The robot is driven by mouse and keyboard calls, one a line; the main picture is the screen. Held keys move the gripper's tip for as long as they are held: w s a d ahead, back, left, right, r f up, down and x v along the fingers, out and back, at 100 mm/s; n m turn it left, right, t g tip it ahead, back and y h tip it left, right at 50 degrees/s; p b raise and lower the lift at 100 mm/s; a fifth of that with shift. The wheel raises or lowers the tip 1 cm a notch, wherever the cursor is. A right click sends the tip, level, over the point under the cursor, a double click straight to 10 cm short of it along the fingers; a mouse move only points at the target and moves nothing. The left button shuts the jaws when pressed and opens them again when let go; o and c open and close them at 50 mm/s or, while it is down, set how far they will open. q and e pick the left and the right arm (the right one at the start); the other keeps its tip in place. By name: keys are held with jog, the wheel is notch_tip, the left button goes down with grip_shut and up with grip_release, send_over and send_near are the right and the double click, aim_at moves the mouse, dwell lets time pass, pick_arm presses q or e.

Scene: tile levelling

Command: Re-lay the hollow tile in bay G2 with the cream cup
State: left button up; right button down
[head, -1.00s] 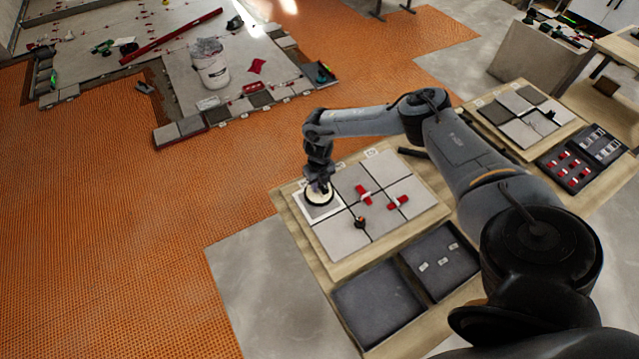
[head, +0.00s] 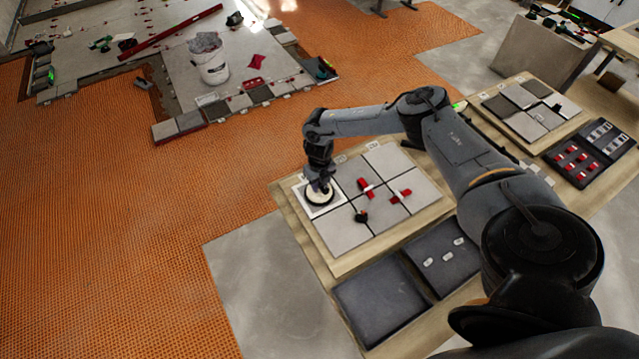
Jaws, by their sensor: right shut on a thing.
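My right gripper (head: 320,184) is shut on the cream cup (head: 319,196), a round cream disc with a dark rim. The cup is over the far-left bay of the near tile panel (head: 346,235). A grey tile (head: 318,211) with a pale border shows around and under the cup. I cannot tell whether the cup touches the tile or whether the tile sits flush. The bay label is too small to read. My left gripper is not in view.
Two dark trays stand in front, one empty (head: 380,300), one with white clips (head: 443,255). Another tile panel (head: 528,112) and a case of red pieces (head: 590,155) are at right.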

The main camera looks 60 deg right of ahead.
jog(key=shift+f, duration=0.2)
dwell(0.3)
jog(key=c, duration=0.8)
grip_release()
